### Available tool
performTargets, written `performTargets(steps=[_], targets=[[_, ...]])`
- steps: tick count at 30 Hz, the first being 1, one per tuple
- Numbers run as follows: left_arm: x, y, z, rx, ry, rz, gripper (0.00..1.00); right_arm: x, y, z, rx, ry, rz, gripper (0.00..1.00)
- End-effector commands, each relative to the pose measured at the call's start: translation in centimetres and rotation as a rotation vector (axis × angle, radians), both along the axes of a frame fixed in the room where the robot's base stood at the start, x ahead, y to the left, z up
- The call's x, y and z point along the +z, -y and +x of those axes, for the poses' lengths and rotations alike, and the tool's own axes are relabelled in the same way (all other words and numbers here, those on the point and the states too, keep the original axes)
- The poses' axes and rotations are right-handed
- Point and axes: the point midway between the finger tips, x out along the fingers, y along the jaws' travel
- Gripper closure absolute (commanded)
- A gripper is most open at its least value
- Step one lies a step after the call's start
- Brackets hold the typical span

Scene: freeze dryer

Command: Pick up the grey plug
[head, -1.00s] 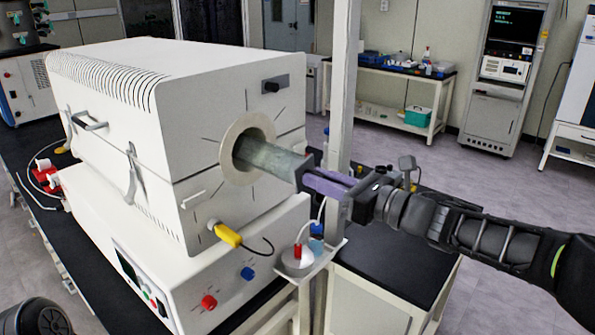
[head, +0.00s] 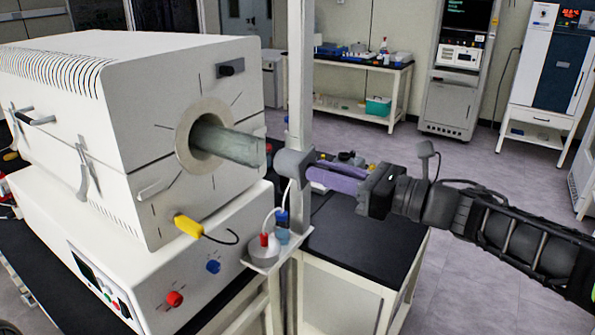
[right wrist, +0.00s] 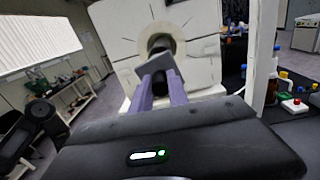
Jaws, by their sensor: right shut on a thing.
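The grey plug (head: 293,167) is a thick grey piece at the tips of my right gripper (head: 314,173). The purple fingers are shut on it. In the right wrist view the plug (right wrist: 156,64) shows between the fingertips, in front of the furnace's round opening. A greenish-grey tube (head: 232,146) sticks out of the white furnace (head: 150,120) to the left of the plug. A clear gap separates the tube's end from the plug in the head view.
A pale upright post (head: 300,80) stands close by the plug. A black-topped bench (head: 365,240) lies under my right arm. A yellow-handled item (head: 188,226) hangs on the furnace front.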

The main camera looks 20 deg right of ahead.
Motion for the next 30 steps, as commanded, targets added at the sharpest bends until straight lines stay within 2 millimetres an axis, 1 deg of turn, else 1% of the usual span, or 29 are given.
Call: performTargets(steps=[1,6,9,12,17,30], targets=[[-0.6,0.0,0.1,-0.001,0.001,-0.001,0.58,-0.2,1.1,-1.0,-0.006,0.005,0.002,1.00],[-1.4,0.1,0.2,-0.001,0.005,-0.003,0.58,-0.2,3.8,-4.0,-0.005,0.003,0.000,1.00],[-1.7,0.1,0.2,-0.001,0.006,-0.004,0.58,-0.2,4.9,-5.2,-0.004,0.002,0.000,1.00],[-1.9,0.1,0.2,-0.002,0.007,-0.004,0.58,-0.1,5.5,-6.0,-0.002,0.001,0.001,1.00],[-1.9,0.1,0.2,-0.002,0.007,-0.004,0.58,0.0,5.8,-6.4,0.000,0.000,0.000,1.00],[-1.9,0.1,0.2,-0.002,0.007,-0.004,0.58,0.0,5.8,-6.4,0.000,0.000,0.000,1.00]])
